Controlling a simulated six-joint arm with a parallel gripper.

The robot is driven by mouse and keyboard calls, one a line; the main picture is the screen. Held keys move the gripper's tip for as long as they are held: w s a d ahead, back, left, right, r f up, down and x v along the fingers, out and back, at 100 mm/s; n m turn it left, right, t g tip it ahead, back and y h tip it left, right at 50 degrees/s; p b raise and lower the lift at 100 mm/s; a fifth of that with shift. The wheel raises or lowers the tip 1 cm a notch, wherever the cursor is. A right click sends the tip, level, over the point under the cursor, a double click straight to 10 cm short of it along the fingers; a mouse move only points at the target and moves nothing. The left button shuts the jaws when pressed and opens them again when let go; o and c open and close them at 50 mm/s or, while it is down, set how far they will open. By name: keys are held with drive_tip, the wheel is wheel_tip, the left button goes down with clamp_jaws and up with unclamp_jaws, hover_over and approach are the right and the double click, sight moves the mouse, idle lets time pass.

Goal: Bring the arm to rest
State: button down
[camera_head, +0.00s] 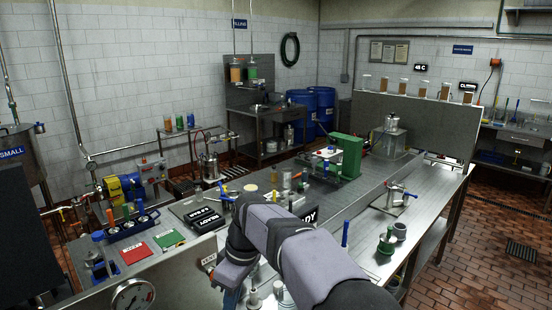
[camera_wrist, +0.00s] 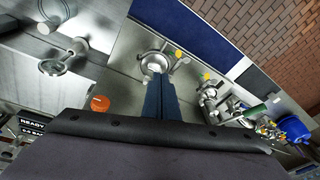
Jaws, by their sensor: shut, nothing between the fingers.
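My gripper (camera_wrist: 160,80) shows in the wrist view as two dark blue fingers side by side, closed together with nothing between them. In that view the fingertips overlap a round metal fitting with a yellow knob (camera_wrist: 154,62); whether they touch it, I cannot tell. In the head view my grey arm reaches in from the bottom right and bends downward near the middle of the bench. The fingertips are not clear there.
A gauge panel (camera_head: 134,296) stands at the front left. An orange knob (camera_wrist: 100,103) shows in the wrist view.

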drive_tip(key=s+d+f+m+h, duration=0.1)
drive_tip(key=s+d+f+m, duration=0.25)
drive_tip(key=d, duration=0.55)
drive_tip(key=s+d+f+m+h, duration=0.1)
drive_tip(key=s+d+f+m, duration=0.2)
drive_tip(key=s+d+m, duration=0.35)
drive_tip(key=s+d+f+m, duration=0.3)
drive_tip(key=s+d+f, duration=0.2)
drive_tip(key=s+d, duration=0.5)
drive_tip(key=shift+s+f+m+h, duration=0.15)
drive_tip(key=shift+f+m+h, duration=0.15)
drive_tip(key=shift+f, duration=0.1)
